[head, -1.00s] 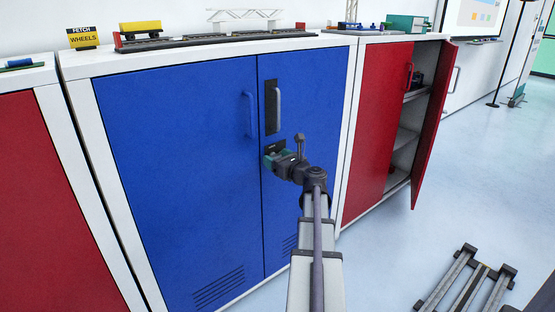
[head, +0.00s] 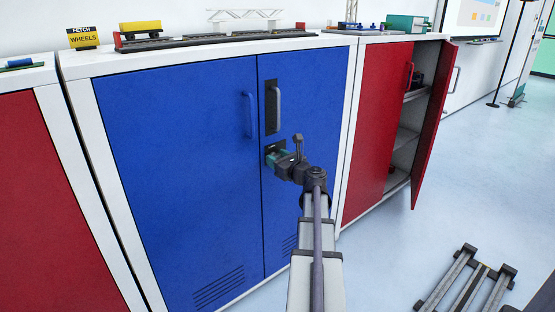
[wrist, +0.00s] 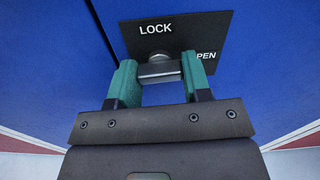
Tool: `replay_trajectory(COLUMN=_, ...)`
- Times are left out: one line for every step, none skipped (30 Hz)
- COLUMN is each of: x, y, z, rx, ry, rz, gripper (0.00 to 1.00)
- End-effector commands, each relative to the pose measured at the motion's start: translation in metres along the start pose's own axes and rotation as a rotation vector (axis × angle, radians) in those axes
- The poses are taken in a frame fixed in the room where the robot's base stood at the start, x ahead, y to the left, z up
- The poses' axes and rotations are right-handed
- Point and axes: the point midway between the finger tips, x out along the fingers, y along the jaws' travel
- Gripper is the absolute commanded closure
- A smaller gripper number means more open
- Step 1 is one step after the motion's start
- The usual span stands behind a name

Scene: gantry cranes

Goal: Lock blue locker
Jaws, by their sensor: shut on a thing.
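The blue locker (head: 180,180) stands in the middle of the head view with both doors closed. Its right door bears a vertical grey handle (head: 278,108) and, below it, a dark lock plate (head: 270,149). In the wrist view the plate (wrist: 205,32) reads LOCK at upper left and OPEN, partly hidden, at right. A metal lock knob (wrist: 158,70) sits at the plate's lower edge. My gripper (wrist: 159,75) has green fingers shut on the knob, one on each side. The gripper (head: 274,159) also shows at the lock in the head view, hiding the knob there.
A red locker (head: 375,130) on the right has its right door (head: 433,125) swung open into the room. Another red locker (head: 45,200) stands at the left. Model train parts (head: 190,39) lie on top. A grey frame (head: 466,285) lies on the floor at lower right.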

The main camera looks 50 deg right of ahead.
Motion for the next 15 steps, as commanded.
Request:
replay_trajectory(x=0.0001, y=-0.0001, z=0.0001, rx=-0.022, ry=-0.001, rz=0.0, gripper=0.79)
replay_trajectory(x=0.0001, y=-0.0001, z=0.0001, rx=-0.04, ry=-0.001, rz=0.0, gripper=0.79)
replay_trajectory(x=0.0001, y=-0.0001, z=0.0002, rx=-0.066, ry=-0.001, rz=0.0, gripper=0.79)
replay_trajectory(x=0.0001, y=-0.0001, z=0.0002, rx=-0.086, ry=-0.001, rz=0.0, gripper=0.79)
replay_trajectory(x=0.0001, y=0.0, z=0.0002, rx=-0.109, ry=-0.001, rz=0.0, gripper=0.79)
replay_trajectory(x=0.0001, y=-0.0001, z=0.0002, rx=-0.141, ry=-0.001, rz=0.0, gripper=0.79)
replay_trajectory(x=0.0001, y=0.0, z=0.0002, rx=-0.166, ry=-0.001, rz=0.0, gripper=0.79)
replay_trajectory(x=0.0001, y=0.0, z=0.0002, rx=-0.192, ry=-0.001, rz=0.0, gripper=0.79)
replay_trajectory(x=0.0002, y=0.0, z=0.0002, rx=-0.228, ry=-0.001, rz=0.0, gripper=0.79)
replay_trajectory(x=0.0002, y=0.0, z=0.0002, rx=-0.256, ry=-0.001, rz=0.0, gripper=0.79)
replay_trajectory(x=0.0002, y=0.0, z=0.0002, rx=-0.283, ry=-0.001, rz=0.0, gripper=0.79)
replay_trajectory(x=0.0002, y=0.0, z=0.0002, rx=-0.322, ry=-0.001, rz=0.0, gripper=0.79)
replay_trajectory(x=0.0002, y=0.0, z=0.0002, rx=-0.351, ry=-0.001, rz=0.0, gripper=0.79)
replay_trajectory(x=0.0002, y=0.0, z=0.0002, rx=-0.379, ry=-0.001, rz=0.0, gripper=0.79)
replay_trajectory(x=0.0002, y=0.0, z=0.0002, rx=-0.418, ry=-0.001, rz=0.0, gripper=0.79)
